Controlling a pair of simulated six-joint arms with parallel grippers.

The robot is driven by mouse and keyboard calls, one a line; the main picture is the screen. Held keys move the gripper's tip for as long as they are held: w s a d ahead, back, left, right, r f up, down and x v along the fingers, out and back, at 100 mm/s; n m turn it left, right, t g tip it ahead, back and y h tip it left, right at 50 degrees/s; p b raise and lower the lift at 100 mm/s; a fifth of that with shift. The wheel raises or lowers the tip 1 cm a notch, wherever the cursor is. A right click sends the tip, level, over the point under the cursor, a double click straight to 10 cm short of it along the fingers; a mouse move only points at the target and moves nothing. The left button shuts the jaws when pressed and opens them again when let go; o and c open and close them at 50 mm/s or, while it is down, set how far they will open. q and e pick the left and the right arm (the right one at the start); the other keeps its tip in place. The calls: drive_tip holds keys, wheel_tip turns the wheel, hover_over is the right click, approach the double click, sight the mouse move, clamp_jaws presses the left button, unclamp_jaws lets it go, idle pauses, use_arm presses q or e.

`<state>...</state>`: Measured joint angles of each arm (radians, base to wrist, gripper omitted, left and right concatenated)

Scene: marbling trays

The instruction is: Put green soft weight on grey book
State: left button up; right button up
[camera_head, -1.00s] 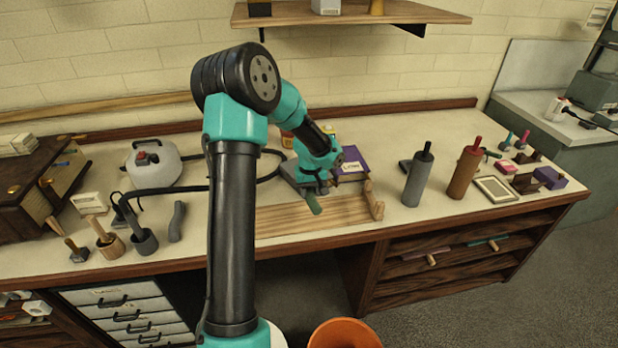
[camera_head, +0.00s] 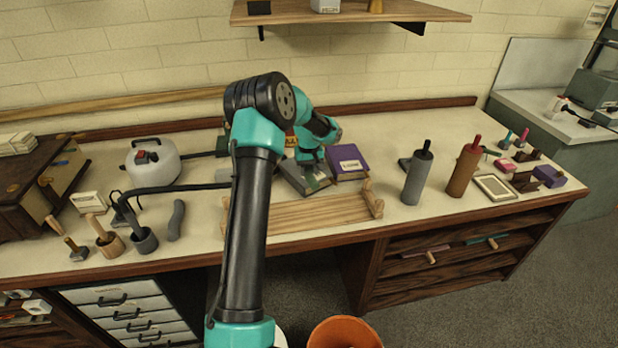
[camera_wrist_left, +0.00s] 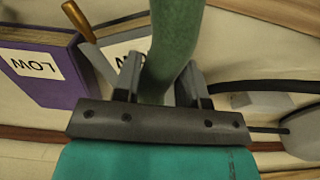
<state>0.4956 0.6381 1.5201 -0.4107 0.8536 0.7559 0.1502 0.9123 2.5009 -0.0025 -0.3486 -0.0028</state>
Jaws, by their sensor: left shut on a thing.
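My left gripper (camera_head: 311,172) is low over the grey book (camera_head: 294,181), which lies beside the purple book at the back middle of the bench. In the left wrist view, my left gripper (camera_wrist_left: 158,88) is shut on the green soft weight (camera_wrist_left: 176,38), a long green roll between its fingers. Part of the grey book (camera_wrist_left: 122,48), with a pale label, shows behind the weight. In the head view the arm hides most of the weight, and I cannot tell whether it touches the book. My right gripper is not in view.
The purple book (camera_head: 348,162) is right of the grey book. A wooden slatted rack (camera_head: 300,216) lies in front. Grey (camera_head: 417,177) and brown (camera_head: 465,172) rollers stand to the right. A white canister (camera_head: 152,162) and black hose are to the left.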

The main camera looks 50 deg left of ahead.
sight(309, 168)
use_arm(q)
drive_tip(key=shift+f, duration=1.75)
drive_tip(key=shift+f, duration=0.15)
drive_tip(key=o, duration=1.1)
wheel_tip(309, 168, up, 12)
drive_tip(key=shift+r, duration=0.15)
